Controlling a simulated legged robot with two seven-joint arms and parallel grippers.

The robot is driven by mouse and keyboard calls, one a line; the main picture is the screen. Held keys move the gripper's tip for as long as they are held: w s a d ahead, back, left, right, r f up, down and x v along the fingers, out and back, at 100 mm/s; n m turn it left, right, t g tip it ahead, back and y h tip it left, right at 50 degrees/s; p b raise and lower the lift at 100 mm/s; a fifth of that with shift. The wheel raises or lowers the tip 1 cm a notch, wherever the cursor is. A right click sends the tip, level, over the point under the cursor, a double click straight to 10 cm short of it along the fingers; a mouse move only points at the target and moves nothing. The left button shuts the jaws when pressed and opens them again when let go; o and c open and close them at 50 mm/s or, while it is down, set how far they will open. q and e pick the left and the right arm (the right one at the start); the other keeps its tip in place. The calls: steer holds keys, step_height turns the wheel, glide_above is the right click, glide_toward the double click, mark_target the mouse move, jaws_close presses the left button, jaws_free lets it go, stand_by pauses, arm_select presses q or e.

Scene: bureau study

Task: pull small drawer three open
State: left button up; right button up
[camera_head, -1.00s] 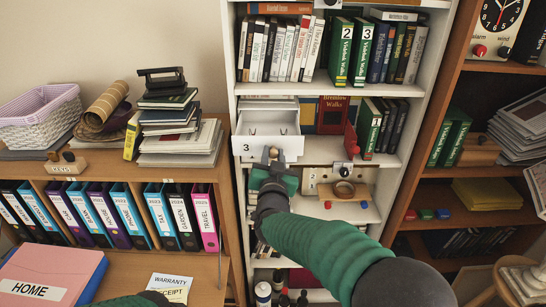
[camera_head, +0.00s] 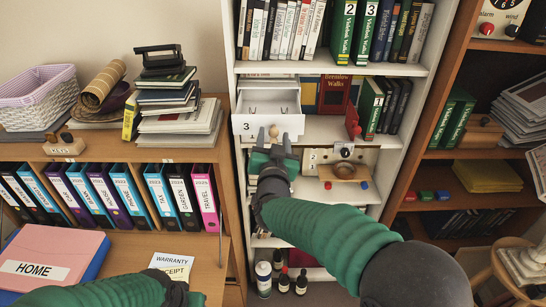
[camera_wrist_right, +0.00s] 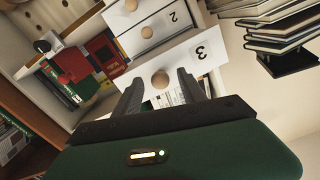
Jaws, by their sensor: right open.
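Small drawer three (camera_head: 250,124) is white, marked "3", with a round wooden knob (camera_head: 273,131). It stands out from the white bookcase, and its open top shows the inside. My right gripper (camera_head: 272,153) is open just below the knob in the head view. In the right wrist view the drawer front (camera_wrist_right: 190,62) and its knob (camera_wrist_right: 160,79) show beyond the spread fingers (camera_wrist_right: 158,82). The knob appears between the fingertips but not gripped. My left gripper (camera_head: 182,293) shows only partly at the bottom edge; its fingers cannot be made out.
A drawer front marked "2" (camera_wrist_right: 160,28) is close by in the wrist view. Books (camera_head: 370,108) fill the shelf right of the drawer. Small bottles (camera_head: 283,281) stand lower down.

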steer(key=s+b, duration=0.2)
steer(key=s, duration=1.3)
steer(key=shift+s, duration=0.15)
steer(key=s+d+f+n+g+y, duration=0.15)
steer(key=d+f+g, duration=0.25)
steer(key=f, duration=0.4)
steer(key=s+d+f+n+g+y, duration=0.1)
steer(key=d+f+n+g, duration=0.15)
steer(key=f, duration=0.55)
steer(key=s+d+f+m+g+h, duration=0.1)
steer(key=s+d+f+g+h, duration=0.1)
steer(key=s+d+f+g, duration=0.7)
steer(key=s+d+f, duration=0.3)
steer(key=s+d, duration=0.1)
steer(key=s, duration=0.3)
steer(key=shift+d, duration=0.2)
steer(key=shift+a+h, duration=0.1)
steer(key=shift+h, duration=0.15)
